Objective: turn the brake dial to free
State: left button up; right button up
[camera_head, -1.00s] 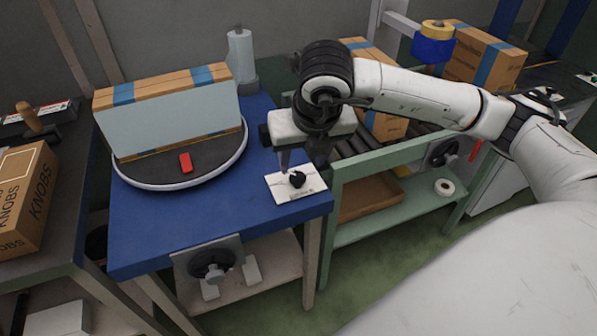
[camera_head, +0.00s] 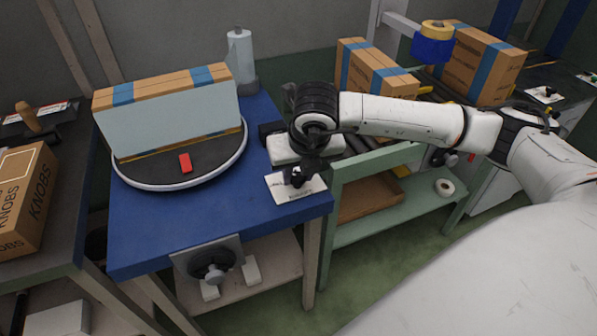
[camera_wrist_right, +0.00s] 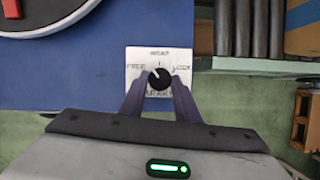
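The brake dial is a round black knob (camera_wrist_right: 159,78) on a white plate (camera_wrist_right: 143,56) at the near right corner of the blue table. In the right wrist view the plate reads FREE at left, WRAP at top, LOCK at right and BRAKE below. The knob's pale mark points up, slightly left, near WRAP. My right gripper (camera_wrist_right: 160,80) has one finger on each side of the knob, with narrow gaps seeming to show. In the head view the right gripper (camera_head: 297,177) is low over the plate (camera_head: 310,186) and partly hides the knob. My left gripper is not visible.
A roller conveyor with cartons (camera_head: 385,78) stands to the right. A black handwheel (camera_head: 211,264) is below the table's front edge.

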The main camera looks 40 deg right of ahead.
jog(key=shift+d+f+n+y+b, duration=0.15)
jog(key=shift+f+n+y+b, duration=0.2)
jog(key=shift+n+b, duration=0.85)
jog(key=shift+r+n+y+b, duration=0.25)
jog(key=shift+n+y+b, duration=0.2)
jog(key=shift+n+b, duration=0.55)
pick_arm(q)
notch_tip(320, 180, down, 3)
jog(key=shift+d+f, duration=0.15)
pick_arm(e)
jog(key=shift+r, duration=0.15)
jog(key=o, duration=1)
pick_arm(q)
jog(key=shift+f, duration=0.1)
pick_arm(e)
jog(key=shift+r, duration=0.1)
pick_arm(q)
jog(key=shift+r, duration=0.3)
pick_arm(e)
jog(key=v, duration=1)
jog(key=shift+s+d, duration=0.15)
jog(key=shift+s, duration=0.05)
